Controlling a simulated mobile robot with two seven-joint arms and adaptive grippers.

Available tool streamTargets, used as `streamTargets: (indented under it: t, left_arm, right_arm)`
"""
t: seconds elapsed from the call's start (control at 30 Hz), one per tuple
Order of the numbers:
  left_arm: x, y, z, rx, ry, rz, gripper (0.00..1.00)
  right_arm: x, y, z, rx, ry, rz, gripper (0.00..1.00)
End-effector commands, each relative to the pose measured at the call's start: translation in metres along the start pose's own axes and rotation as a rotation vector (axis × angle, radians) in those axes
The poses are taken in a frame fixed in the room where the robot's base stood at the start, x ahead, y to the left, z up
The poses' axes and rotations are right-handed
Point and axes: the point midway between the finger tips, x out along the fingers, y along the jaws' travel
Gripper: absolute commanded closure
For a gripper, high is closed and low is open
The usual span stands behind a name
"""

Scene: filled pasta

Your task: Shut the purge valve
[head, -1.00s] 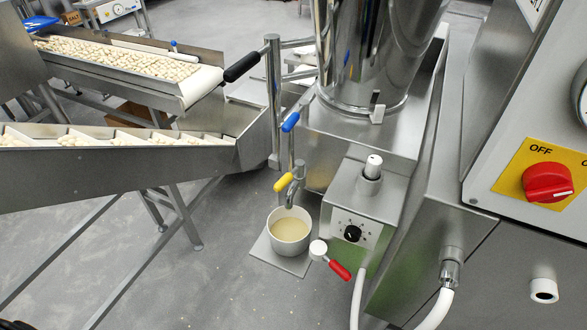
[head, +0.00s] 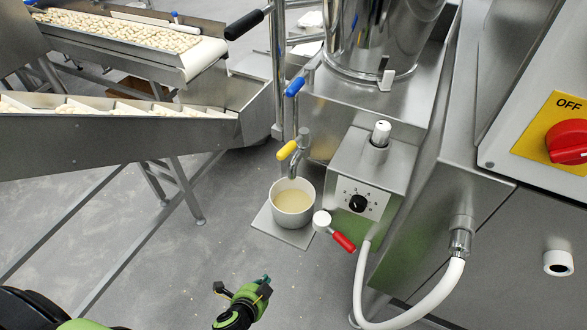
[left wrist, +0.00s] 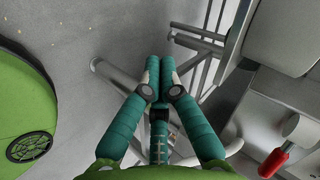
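Several coloured levers sit on the steel machine, and no label shows which is the purge valve. A yellow-handled lever (head: 287,150) slants at a tap above a white cup (head: 293,203) of pale liquid. A blue-handled lever (head: 295,87) is higher on the pipework. A red-handled lever (head: 343,242) slants down right from a white round cap; it also shows in the left wrist view (left wrist: 273,163). My left gripper (head: 243,290) is low in the head view, left of and below the red lever, touching nothing. In the left wrist view its teal fingers (left wrist: 160,68) meet, empty. My right gripper is out of view.
A control box with a black dial (head: 357,203) stands beside the cup. A white hose (head: 440,300) loops at lower right. A red rotary switch (head: 570,142) is on the right panel. Pasta conveyors (head: 120,150) fill the left; grey floor is clear below the cup.

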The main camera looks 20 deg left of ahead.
Motion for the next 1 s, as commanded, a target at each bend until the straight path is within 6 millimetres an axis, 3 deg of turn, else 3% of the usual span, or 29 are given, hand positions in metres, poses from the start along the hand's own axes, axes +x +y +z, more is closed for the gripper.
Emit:
streamTargets:
  t: [0.03, 0.2, 0.4, 0.6, 1.0]
  left_arm:
    - [-0.001, -0.026, -0.02, 0.079, 0.043, -0.077, 1.0]
    - [-0.032, -0.115, -0.085, 0.336, 0.14, -0.348, 1.0]
    - [-0.088, -0.187, -0.138, 0.534, 0.176, -0.62, 1.0]
    - [-0.12, -0.218, -0.158, 0.612, 0.174, -0.749, 1.0]
    - [-0.124, -0.222, -0.161, 0.619, 0.173, -0.763, 1.0]
  right_arm:
    - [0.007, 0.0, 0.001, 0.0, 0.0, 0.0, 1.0]
    - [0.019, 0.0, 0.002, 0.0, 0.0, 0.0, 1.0]
    - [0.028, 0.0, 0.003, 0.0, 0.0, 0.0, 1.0]
    - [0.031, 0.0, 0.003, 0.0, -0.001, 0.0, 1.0]
    - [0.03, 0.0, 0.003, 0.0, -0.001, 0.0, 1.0]
